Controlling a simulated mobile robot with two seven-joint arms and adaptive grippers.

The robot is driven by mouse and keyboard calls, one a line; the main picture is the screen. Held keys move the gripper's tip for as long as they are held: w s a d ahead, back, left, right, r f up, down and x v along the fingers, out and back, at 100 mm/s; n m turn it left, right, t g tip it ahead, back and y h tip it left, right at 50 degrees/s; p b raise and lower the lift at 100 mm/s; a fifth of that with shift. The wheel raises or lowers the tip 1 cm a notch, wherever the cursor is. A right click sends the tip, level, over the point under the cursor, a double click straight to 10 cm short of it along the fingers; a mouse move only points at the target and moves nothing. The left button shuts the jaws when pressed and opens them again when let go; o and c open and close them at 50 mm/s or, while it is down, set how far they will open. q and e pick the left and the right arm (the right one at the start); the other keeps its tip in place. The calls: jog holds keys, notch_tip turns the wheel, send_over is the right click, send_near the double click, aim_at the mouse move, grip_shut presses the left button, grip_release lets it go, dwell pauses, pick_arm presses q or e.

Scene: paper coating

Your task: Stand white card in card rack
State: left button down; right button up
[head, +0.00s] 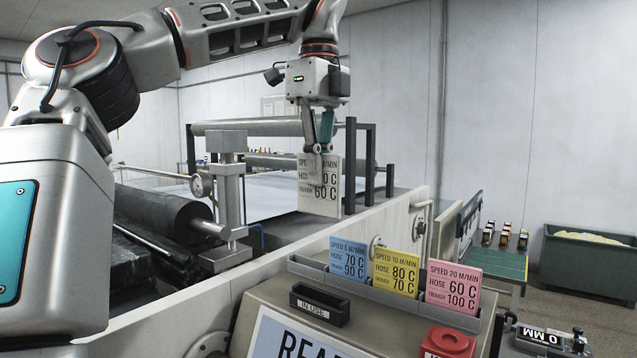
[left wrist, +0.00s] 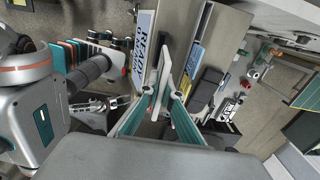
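My left gripper (head: 319,150) is shut on the white card (head: 316,200), which hangs upright below the fingers, its printed face towards the head camera. In the left wrist view the white card (left wrist: 162,82) shows edge-on between the fingers. The grey card rack (head: 395,301) is lower and to the right, on the console. A blue card (head: 347,258), a yellow card (head: 396,272) and a pink card (head: 453,286) stand in it. The rack's left end looks empty. The white card is apart from the rack.
A black "IN USE" holder (head: 319,305) sits in front of the rack. A red block (head: 449,342) is on the console at lower right. Behind the white card are the machine's rollers (head: 262,127) and dark posts. The air above the rack is clear.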

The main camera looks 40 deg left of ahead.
pick_arm(q)
jog(key=shift+r, duration=0.75)
jog(key=shift+w+r, duration=0.1)
jog(key=w+a+f, duration=0.9)
jog(key=a, duration=0.2)
jog(key=shift+a, duration=0.3)
pick_arm(e)
jog(key=shift+w+a+r, duration=0.1)
jog(key=shift+w+a, duration=0.05)
jog(key=shift+a, duration=0.1)
pick_arm(q)
jog(key=shift+f, duration=0.2)
